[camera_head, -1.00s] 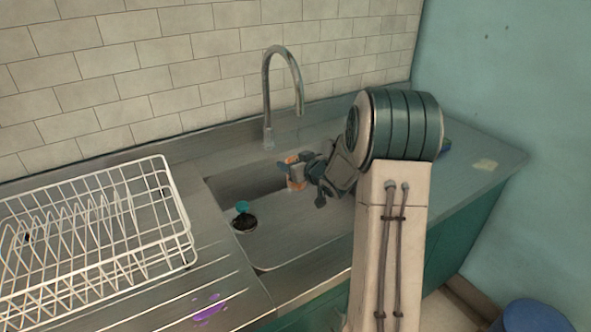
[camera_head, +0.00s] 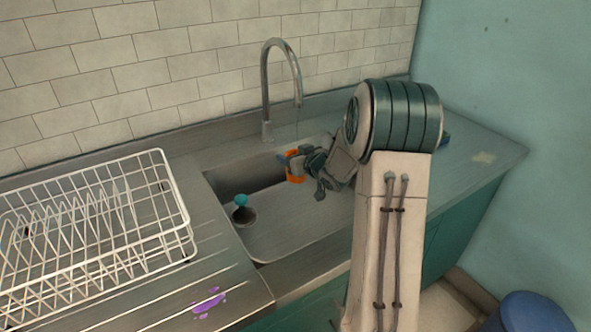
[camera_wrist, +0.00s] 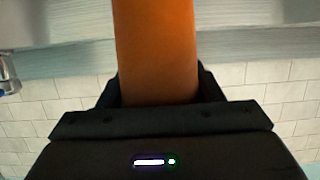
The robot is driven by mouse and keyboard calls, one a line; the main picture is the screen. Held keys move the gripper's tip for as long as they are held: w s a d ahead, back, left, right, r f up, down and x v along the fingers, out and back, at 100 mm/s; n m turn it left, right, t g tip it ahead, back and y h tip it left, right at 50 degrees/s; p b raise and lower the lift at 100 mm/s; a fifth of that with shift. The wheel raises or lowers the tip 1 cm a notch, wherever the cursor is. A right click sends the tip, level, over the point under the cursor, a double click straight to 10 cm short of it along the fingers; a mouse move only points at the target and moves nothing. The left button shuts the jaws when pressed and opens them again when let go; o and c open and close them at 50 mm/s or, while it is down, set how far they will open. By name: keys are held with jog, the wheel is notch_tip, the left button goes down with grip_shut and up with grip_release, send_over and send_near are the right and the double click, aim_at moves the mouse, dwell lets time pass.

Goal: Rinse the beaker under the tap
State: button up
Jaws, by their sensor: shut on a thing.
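The beaker (camera_head: 294,176) looks orange and is small in the head view. My gripper (camera_head: 297,164) is shut on it and holds it over the sink basin (camera_head: 300,225), below and close to the tap's spout. In the wrist view, the orange beaker (camera_wrist: 155,50) fills the space between the dark fingers; its rim and contents are hidden. The tap (camera_head: 266,95) is a tall chrome gooseneck at the back of the sink. A faint thin line hangs below its spout, perhaps water. I cannot tell whether it meets the beaker.
A white wire dish rack (camera_head: 180,205) stands on the left drainboard. A teal plug (camera_head: 241,200) is by the drain (camera_head: 243,216). A purple smear (camera_head: 208,303) marks the front counter. A tiled wall closes the back. A blue bin (camera_head: 535,315) stands on the floor at right.

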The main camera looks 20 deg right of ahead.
jog(key=shift+a, duration=0.1)
jog(key=s+a+b, duration=0.1)
jog(key=s+a, duration=0.1)
jog(key=s, duration=0.5)
jog(key=shift+s+b, duration=0.3)
jog(key=shift+s, duration=0.05)
dwell(0.3)
jog(key=shift+a, duration=0.1)
dwell(1.1)
jog(key=s+a+r+p, duration=0.1)
jog(key=s+r+p, duration=0.2)
jog(key=s+r, duration=0.1)
jog(key=shift+s+a, duration=0.2)
jog(key=shift+s, duration=0.2)
dwell(0.6)
